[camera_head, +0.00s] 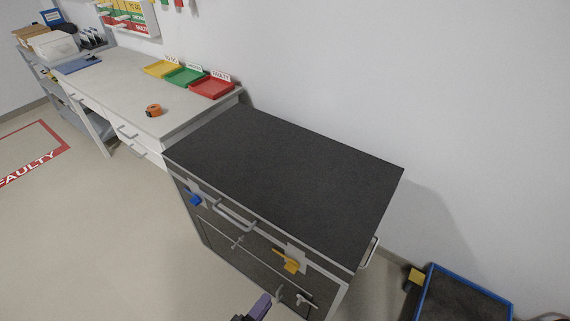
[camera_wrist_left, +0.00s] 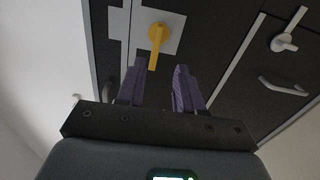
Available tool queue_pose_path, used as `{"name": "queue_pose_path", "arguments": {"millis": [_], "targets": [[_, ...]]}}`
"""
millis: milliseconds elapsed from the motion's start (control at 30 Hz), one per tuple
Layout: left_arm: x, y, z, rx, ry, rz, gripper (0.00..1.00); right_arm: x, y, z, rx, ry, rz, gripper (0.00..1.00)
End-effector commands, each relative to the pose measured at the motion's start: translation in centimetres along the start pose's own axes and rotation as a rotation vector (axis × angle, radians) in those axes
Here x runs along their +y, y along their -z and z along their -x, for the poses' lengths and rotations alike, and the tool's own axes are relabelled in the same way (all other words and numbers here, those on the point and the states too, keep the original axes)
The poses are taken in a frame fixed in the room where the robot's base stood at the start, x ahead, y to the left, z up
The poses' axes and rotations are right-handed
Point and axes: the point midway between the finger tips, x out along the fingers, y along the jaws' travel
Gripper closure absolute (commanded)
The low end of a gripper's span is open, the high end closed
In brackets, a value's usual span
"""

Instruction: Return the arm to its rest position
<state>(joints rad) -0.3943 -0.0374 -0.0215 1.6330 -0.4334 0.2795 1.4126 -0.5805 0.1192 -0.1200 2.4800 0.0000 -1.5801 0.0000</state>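My left gripper (camera_head: 258,308) shows only in part at the bottom edge of the head view, in front of the dark cabinet (camera_head: 290,165). In the left wrist view its two purple fingers (camera_wrist_left: 160,80) are spread, with nothing between them. A yellow turn handle (camera_head: 287,262) is on the cabinet front. In the left wrist view the yellow handle (camera_wrist_left: 157,38) hangs down just beyond the fingertips and looks apart from them. My right gripper is in neither view.
A blue handle (camera_head: 193,197) and a grey bar handle (camera_head: 233,215) are on the cabinet front. A light workbench with yellow, green and red trays (camera_head: 185,76) and an orange tape roll (camera_head: 153,110) stands left. A blue-rimmed dark platform (camera_head: 465,298) is lower right. Open floor (camera_head: 90,240) lies left.

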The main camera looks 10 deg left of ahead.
Motion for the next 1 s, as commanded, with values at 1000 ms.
{"name": "queue_pose_path", "arguments": {"millis": [1000], "targets": [[8.3, 3.7, 15.7, -0.551, 1.087, -1.127, 0.64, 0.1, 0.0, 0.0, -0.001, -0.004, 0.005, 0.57]]}}
